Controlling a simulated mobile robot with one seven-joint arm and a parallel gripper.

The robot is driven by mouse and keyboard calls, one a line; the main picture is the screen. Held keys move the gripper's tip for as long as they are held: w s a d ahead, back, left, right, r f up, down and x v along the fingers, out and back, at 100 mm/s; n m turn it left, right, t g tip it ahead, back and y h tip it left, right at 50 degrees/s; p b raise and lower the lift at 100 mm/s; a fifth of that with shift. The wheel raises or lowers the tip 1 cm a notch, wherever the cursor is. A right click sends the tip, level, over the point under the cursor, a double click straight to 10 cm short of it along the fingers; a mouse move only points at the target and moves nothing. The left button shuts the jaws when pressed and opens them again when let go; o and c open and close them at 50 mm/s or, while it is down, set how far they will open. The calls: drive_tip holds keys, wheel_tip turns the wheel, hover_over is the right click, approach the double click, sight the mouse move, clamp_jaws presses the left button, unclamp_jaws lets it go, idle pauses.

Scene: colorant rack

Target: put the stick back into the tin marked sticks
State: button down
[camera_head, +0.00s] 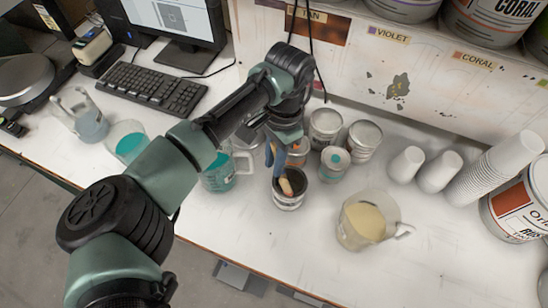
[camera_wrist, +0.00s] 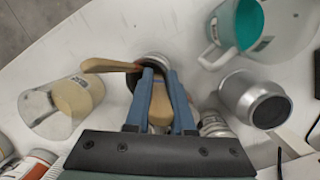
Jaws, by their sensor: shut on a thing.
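My gripper (camera_head: 279,160) points down over an open metal tin (camera_head: 288,203) in the middle of the white bench. Its blue fingers (camera_wrist: 155,90) are shut on a pale wooden stick (camera_wrist: 161,108) in the wrist view. In the head view, the tan stick (camera_head: 286,187) slants at the tin's dark mouth; how deep it reaches is unclear. The tin's rim (camera_wrist: 152,57) shows behind the fingertips in the wrist view. A tan wooden length (camera_wrist: 108,65) juts left across that rim; I cannot tell if it is a separate stick. No marking is readable on the tin.
A clear jug of cream liquid (camera_head: 366,221) stands right of the tin, a teal jug (camera_head: 219,176) left. Several cans (camera_head: 326,126) crowd behind. White cups (camera_head: 438,172) stand farther right. The bench front is clear.

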drive_tip(key=c, duration=0.7)
unclamp_jaws()
wheel_tip(320, 180, up, 13)
drive_tip(key=w+d+b, duration=0.1)
drive_tip(key=w+b, duration=0.1)
drive_tip(key=b, duration=0.1)
drive_tip(key=shift+w+f, duration=0.1)
drive_tip(key=shift+f, duration=0.05)
